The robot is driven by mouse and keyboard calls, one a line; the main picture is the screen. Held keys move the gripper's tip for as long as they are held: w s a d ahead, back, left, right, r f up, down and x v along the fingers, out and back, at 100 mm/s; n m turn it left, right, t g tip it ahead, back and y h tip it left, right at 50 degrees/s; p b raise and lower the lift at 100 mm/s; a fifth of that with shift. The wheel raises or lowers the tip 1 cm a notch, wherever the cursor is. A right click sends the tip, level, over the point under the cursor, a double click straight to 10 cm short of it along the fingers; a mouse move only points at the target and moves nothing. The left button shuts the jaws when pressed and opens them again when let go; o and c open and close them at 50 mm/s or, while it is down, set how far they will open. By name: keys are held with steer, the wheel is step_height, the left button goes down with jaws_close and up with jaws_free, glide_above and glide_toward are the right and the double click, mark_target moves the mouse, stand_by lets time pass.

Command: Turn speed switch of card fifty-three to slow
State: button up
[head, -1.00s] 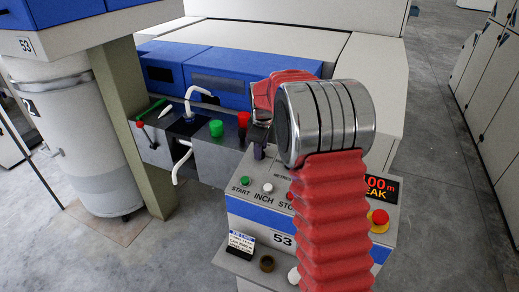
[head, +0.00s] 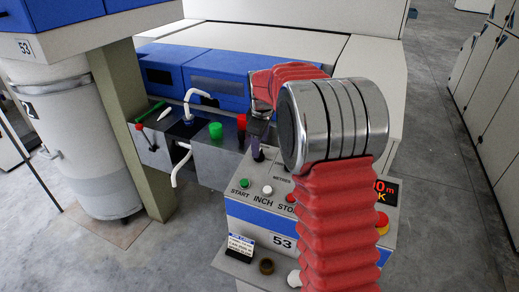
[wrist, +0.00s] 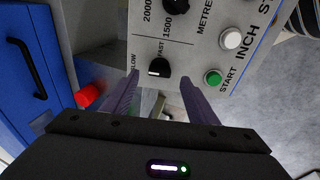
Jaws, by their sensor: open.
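The speed switch (wrist: 159,68) is a small black knob on the grey control panel, between the SLOW and FAST labels in the wrist view. Its setting is hard to read. My gripper (wrist: 159,77) is open, its two purple fingers on either side of the switch, with gaps to it; I cannot tell how near the tips are to the panel. In the head view a purple finger (head: 257,150) shows at the panel's upper left, and my arm hides much of the panel. The panel of card fifty-three (head: 232,208) carries the number 53.
A larger black knob (wrist: 175,8) marked 1500 and 2000 sits above the switch. A green START button (wrist: 212,78) and white INCH button (wrist: 231,38) lie to the right. A red emergency button (head: 382,222) is partly behind my arm. A grey box (head: 222,165) stands left.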

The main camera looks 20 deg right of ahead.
steer(key=v, duration=0.9)
steer(key=shift+s+a, duration=0.1)
steer(key=s+a+m+t, duration=0.1)
steer(key=s+a+m, duration=0.2)
steer(key=s, duration=0.8)
steer(key=s+a+m, duration=0.3)
steer(key=s+a, duration=0.2)
steer(key=s, duration=0.7)
steer(key=s+a+m+t, duration=0.1)
steer(key=s+a+m, duration=0.2)
steer(key=s, duration=0.9)
steer(key=shift+a+f+t+y, duration=0.3)
steer(key=shift+a+f+y, duration=0.1)
steer(key=shift+a, duration=0.7)
